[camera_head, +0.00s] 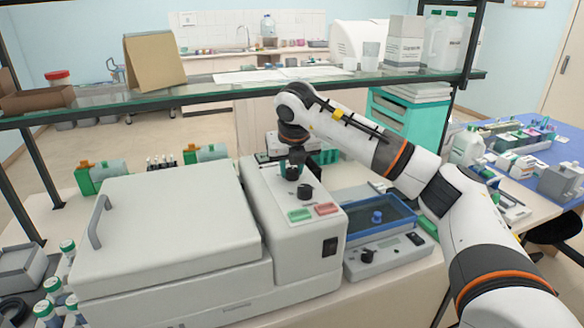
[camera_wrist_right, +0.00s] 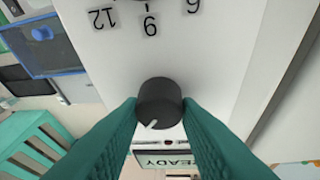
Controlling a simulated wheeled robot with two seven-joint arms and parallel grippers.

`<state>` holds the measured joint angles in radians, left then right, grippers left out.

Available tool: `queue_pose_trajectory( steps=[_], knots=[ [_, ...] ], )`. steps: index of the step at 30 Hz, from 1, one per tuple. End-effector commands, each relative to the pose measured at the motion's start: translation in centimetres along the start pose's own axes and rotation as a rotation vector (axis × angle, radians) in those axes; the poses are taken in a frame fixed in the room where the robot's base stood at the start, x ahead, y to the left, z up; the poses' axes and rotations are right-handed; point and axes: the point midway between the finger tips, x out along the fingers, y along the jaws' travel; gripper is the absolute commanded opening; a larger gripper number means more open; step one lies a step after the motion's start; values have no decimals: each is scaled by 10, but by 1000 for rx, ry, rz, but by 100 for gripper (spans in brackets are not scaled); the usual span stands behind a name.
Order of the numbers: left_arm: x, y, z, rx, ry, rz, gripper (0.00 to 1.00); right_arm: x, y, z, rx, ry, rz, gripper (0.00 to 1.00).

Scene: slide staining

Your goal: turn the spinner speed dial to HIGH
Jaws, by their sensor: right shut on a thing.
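The spinner (camera_head: 165,235) is the large pale grey machine with a lid, and its control panel is on the right side. My right gripper (camera_head: 293,164) reaches down onto the panel's far dial (camera_head: 292,174). In the right wrist view the black round dial (camera_wrist_right: 160,97) sits between the teal fingertips, one on each side. Its white pointer mark points down and to the left in that view. No speed label is readable beside it. A second black dial (camera_head: 305,191) is nearer on the panel. My left gripper is not in view.
A green button (camera_head: 299,215) and a red button (camera_head: 326,209) are on the panel's near part. A blue-rimmed tray (camera_head: 375,222) is right of the spinner. The glass shelf (camera_head: 240,88) crosses behind. A READY display (camera_wrist_right: 165,160) shows past the dial.

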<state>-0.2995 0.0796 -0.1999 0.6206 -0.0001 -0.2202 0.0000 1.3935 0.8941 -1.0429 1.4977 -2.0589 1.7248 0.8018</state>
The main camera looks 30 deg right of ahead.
Motion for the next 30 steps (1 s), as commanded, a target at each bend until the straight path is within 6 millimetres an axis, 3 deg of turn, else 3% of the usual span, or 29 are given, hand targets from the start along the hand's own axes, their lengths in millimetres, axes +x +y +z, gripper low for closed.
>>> queue_pose_trajectory(
  steps=[10,11,14,24,30],
  knots=[
    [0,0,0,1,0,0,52,-1,1,-2,5,5,1,7],
    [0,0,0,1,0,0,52,-1,1,-2,5,5,1,35],
    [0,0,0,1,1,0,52,-1,1,-1,4,4,1,51],
    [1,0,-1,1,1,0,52,-3,0,0,2,2,1,52],
    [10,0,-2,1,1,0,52,-30,0,-1,3,6,-1,52]
  ],
)
